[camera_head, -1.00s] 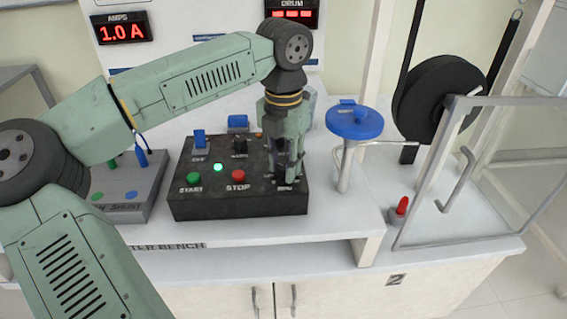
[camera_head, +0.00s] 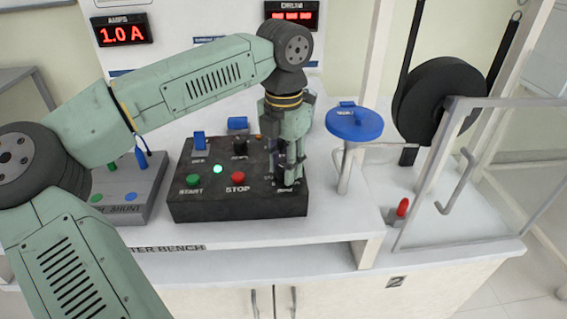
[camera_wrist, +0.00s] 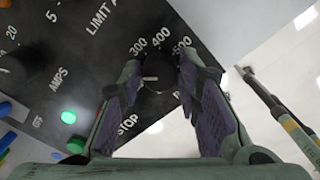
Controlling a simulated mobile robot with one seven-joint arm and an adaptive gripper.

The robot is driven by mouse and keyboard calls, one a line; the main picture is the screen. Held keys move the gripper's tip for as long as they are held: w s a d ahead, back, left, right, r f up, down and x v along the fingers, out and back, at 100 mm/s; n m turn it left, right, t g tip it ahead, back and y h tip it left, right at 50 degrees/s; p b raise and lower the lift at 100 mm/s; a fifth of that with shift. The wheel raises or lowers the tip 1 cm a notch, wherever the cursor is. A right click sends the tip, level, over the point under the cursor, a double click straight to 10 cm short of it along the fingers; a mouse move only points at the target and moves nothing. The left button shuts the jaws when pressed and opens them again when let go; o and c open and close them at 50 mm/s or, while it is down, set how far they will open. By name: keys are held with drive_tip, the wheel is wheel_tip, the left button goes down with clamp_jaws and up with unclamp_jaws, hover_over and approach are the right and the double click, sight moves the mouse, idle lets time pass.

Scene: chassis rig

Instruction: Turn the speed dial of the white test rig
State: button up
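The white test rig (camera_head: 330,225) carries a black control box (camera_head: 240,205) on its bench top. The speed dial (camera_wrist: 157,72), a black knob with a short white mark, sits at the box's right front, with 300, 400 and 500 printed around it in the wrist view. My gripper (camera_head: 289,183) points down over that corner in the head view. In the wrist view my gripper's two fingers (camera_wrist: 160,75) stand on either side of the dial and appear to close on it. The fingers and arm hide the dial in the head view.
Near the dial are the red STOP button (camera_head: 238,189), the green START button (camera_head: 193,181) and a lit green lamp (camera_head: 217,169). A blue handwheel (camera_head: 355,124) stands close right. A clear guard (camera_head: 470,190) and black drum (camera_head: 440,98) are farther right. The AMPS display (camera_head: 122,30) reads 1.0 A.

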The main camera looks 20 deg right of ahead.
drive_tip(key=o, duration=0.3)
drive_tip(key=shift+o, duration=0.2)
wheel_tip(320, 180, up, 12)
idle(0.5)
idle(0.3)
